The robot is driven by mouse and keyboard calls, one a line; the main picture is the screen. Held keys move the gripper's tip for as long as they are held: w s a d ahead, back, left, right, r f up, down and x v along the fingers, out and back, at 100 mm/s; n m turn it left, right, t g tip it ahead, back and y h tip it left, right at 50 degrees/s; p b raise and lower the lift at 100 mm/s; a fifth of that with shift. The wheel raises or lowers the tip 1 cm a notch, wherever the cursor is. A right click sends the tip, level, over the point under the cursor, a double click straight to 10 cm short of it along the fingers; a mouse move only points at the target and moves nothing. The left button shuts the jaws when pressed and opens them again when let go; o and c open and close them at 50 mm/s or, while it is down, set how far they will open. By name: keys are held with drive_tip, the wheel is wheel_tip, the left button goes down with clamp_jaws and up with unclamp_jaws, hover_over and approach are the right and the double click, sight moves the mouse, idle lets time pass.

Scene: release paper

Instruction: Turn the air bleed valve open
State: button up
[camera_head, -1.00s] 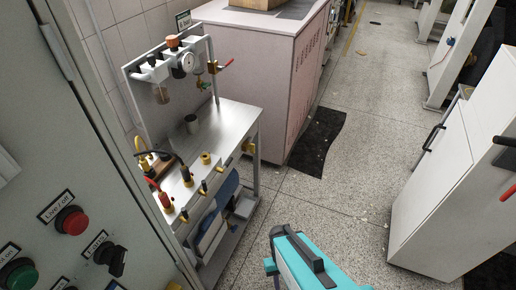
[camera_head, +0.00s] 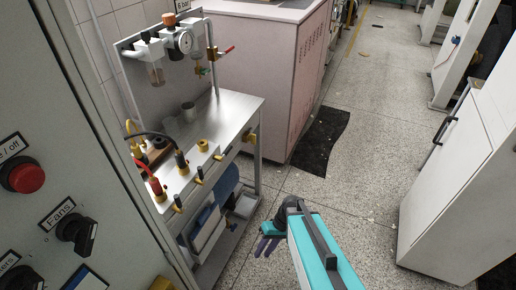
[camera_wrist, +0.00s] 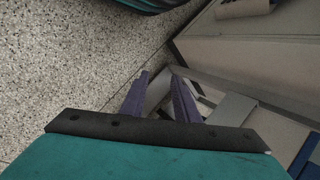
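A steel workbench (camera_head: 236,108) carries an air unit with a gauge (camera_head: 185,41) on a frame at its back. A valve with a red lever (camera_head: 228,50) and a small green-handled valve (camera_head: 204,71) sit right of the gauge. Several brass fittings, one of them a brass valve (camera_head: 199,172), line the bench's pale front block. No label tells me which is the air bleed valve. My gripper (camera_head: 266,247) is low, over the floor right of the bench and apart from all valves. In the wrist view its two purple fingers (camera_wrist: 161,73) are spread with nothing between them.
A control cabinet with a red button (camera_head: 22,176) and a black Fans knob (camera_head: 77,232) stands close at left. A pink cabinet (camera_head: 258,75) is behind the bench, a white cabinet (camera_head: 450,185) at right. Bare floor lies between, with a black mat (camera_head: 321,142).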

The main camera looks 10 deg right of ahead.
drive_tip(key=w+d+r+n+t+y+b, duration=0.1)
drive_tip(key=w+r+n+t+y+b, duration=0.15)
drive_tip(key=w+b, duration=0.7)
drive_tip(key=n+t+y+b, duration=0.7)
drive_tip(key=t+b, duration=0.4)
drive_tip(key=b, duration=0.5)
approach(252, 139)
drive_tip(key=w+v, duration=0.1)
drive_tip(key=v, duration=0.5)
drive_tip(key=shift+s+d+r, duration=0.3)
drive_tip(key=shift+d+r, duration=0.1)
drive_tip(key=b+x, duration=0.2)
drive_tip(key=x, duration=1.1)
drive_tip(key=shift+w+a+f, duration=0.25)
drive_tip(key=shift+a+f, duration=0.05)
drive_tip(key=shift+a, duration=0.05)
drive_tip(key=shift+c, duration=0.3)
